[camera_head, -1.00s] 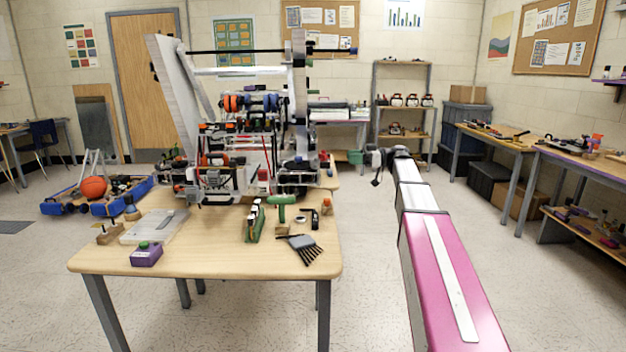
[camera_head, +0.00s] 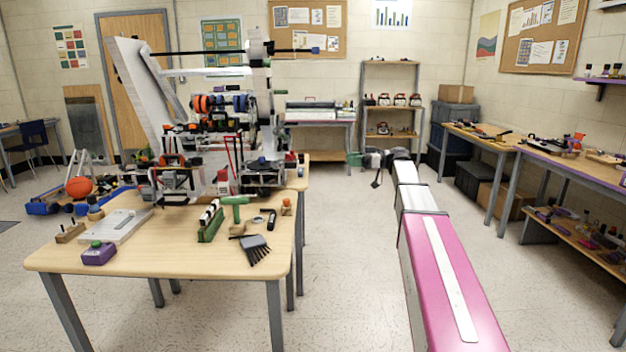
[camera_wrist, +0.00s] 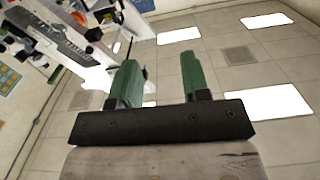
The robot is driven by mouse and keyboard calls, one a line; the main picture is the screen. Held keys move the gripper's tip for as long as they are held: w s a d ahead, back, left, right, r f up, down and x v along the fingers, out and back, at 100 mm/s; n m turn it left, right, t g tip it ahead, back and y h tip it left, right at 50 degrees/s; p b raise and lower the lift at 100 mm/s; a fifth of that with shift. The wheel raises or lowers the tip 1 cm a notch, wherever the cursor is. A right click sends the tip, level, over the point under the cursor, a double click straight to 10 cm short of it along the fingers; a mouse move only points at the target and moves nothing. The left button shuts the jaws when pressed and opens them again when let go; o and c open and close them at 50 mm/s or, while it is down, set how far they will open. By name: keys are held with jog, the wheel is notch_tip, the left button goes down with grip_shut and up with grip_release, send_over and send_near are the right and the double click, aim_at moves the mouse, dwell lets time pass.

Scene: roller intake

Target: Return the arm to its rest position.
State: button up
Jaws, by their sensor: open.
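My gripper (camera_wrist: 160,85) shows in the wrist view as two green fingers on a dark bar, apart and with nothing between them. Beyond the fingers the wrist view shows the ceiling, so it looks upward. In the head view my magenta and white arm stretches forward at the right, over open floor, clear of the wooden table (camera_head: 150,262).
A large robot mechanism (camera_head: 210,130) stands at the table's back; part of it shows in the wrist view. A brush (camera_head: 254,248), green-handled tool (camera_head: 235,205) and purple box (camera_head: 98,254) lie on the table. A workbench (camera_head: 490,143) stands right. Floor around my arm is clear.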

jog(key=s+a+f+m+h, duration=0.1)
jog(key=s+f+m+h, duration=0.3)
jog(key=f, duration=0.5)
jog(key=s+a+f+m+t+h, duration=0.1)
jog(key=s+f+m+h, duration=0.15)
jog(key=s+f, duration=0.45)
jog(key=s+a+f+m+h, duration=0.1)
jog(key=s+f+m+h, duration=0.2)
jog(key=f, duration=0.8)
jog(key=s+d+f+m+h, duration=0.3)
jog(key=s+f+m+h, duration=0.1)
jog(key=s+f, duration=0.3)
jog(key=s+d+f+m+h, duration=0.3)
jog(key=s+f+m+h, duration=0.1)
jog(key=s+f, duration=0.3)
jog(key=s, duration=0.2)
jog(key=shift+s+d+f+g, duration=0.15)
jog(key=shift+s+d+g, duration=0.15)
jog(key=shift+d, duration=0.1)
jog(key=shift+a, duration=0.1)
